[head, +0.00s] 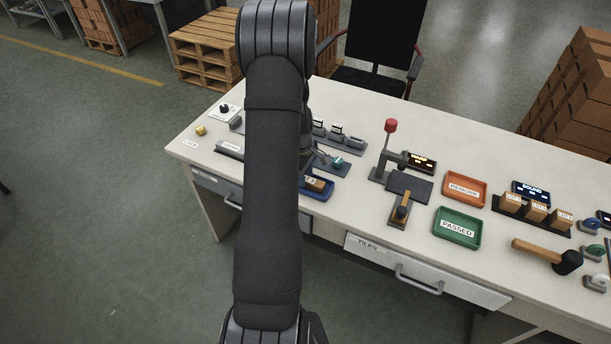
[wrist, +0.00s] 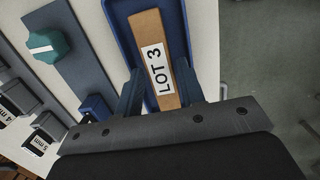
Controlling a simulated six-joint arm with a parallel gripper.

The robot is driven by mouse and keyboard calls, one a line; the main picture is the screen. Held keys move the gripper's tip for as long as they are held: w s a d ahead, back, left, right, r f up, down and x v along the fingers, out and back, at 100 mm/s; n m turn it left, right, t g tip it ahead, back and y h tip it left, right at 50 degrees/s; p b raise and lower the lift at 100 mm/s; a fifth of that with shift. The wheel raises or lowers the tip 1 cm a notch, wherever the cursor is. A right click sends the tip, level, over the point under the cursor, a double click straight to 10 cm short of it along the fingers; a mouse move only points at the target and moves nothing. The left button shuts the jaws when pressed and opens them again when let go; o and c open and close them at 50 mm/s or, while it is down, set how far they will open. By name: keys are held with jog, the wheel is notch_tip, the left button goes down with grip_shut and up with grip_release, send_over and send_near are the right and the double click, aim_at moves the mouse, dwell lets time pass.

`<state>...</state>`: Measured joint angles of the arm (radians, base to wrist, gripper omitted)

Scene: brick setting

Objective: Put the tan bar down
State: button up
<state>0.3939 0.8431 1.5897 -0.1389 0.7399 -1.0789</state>
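The tan bar (wrist: 146,32) carries a white "LOT 3" label and is at the blue tray (wrist: 119,16). In the head view the tan bar (head: 319,185) shows partly behind my arm, over the blue tray (head: 326,194). My arm hides the gripper in the head view.
A red-knobbed press (head: 390,127), an orange tray (head: 465,188), a green tray (head: 457,228) and a mallet (head: 548,254) stand to the right. The table's front edge is close to the blue tray.

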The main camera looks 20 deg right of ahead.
notch_tip(320, 180, up, 12)
jog(key=shift+w+a+f, duration=0.25)
jog(key=shift+w+a, duration=0.1)
jog(key=shift+a, duration=0.1)
jog(key=shift+f, duration=0.1)
jog(key=f, duration=0.8)
jog(key=d+f, duration=0.1)
jog(key=f, duration=0.3)
jog(key=shift+s+f, duration=0.1)
jog(key=shift+s, duration=0.25)
notch_tip(320, 180, up, 3)
jog(key=shift+f, duration=0.1)
jog(key=shift+r, duration=0.6)
jog(key=shift+f, duration=0.1)
